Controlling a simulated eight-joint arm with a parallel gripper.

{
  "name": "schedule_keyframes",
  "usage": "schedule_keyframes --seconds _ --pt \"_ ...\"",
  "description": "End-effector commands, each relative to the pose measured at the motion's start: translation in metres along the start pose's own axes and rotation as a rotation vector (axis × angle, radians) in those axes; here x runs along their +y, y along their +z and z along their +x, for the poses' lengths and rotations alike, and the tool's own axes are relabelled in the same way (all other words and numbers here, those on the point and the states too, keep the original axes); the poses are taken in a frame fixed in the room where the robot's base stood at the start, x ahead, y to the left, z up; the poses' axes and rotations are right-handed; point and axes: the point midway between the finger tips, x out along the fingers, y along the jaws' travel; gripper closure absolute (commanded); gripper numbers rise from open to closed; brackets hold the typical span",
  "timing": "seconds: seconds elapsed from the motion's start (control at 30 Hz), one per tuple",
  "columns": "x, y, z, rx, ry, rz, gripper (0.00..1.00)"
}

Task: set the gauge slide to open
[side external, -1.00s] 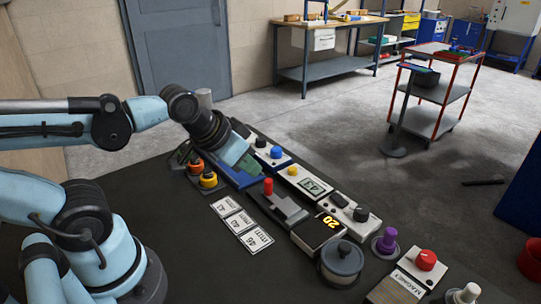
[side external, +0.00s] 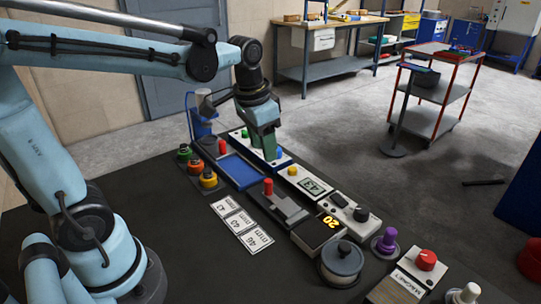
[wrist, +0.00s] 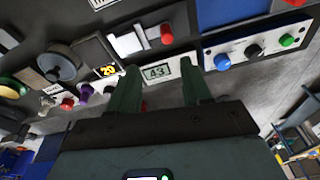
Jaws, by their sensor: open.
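My gripper (side external: 268,155) points down over the white panel, apart from the grey slide unit. Its two dark green fingers (wrist: 163,78) are open and empty in the wrist view. A grey slide unit (side external: 287,208) with a red knob (side external: 268,187) lies in front of the white gauge box (side external: 313,186), which reads 43. In the wrist view the red knob (wrist: 167,33) is beyond the fingers, and the gauge display (wrist: 157,71) shows between them. A blue plate unit (side external: 240,172) also has a red knob (side external: 222,147). No label shows which one is the gauge slide.
The white panel (wrist: 255,45) has green, black and blue knobs close to my gripper. Yellow, orange and green buttons (side external: 208,179) stand left. A yellow "20" display (side external: 327,222), a round grey pot (side external: 342,260) and a purple knob (side external: 385,240) stand right. White cards (side external: 240,225) lie in front.

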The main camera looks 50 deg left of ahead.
Motion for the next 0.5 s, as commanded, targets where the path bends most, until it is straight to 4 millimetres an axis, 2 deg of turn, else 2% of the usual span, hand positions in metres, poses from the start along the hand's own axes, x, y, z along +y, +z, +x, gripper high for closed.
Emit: schedule_keyframes --seconds 0.03,0.23,0.5 --pt "-0.005 -0.007 0.003 -0.037 0.007 0.011 0.52" --pt "-0.015 -0.019 0.012 -0.15 0.036 0.049 0.52" --pt "-0.018 -0.02 0.023 -0.184 0.047 0.061 0.52"
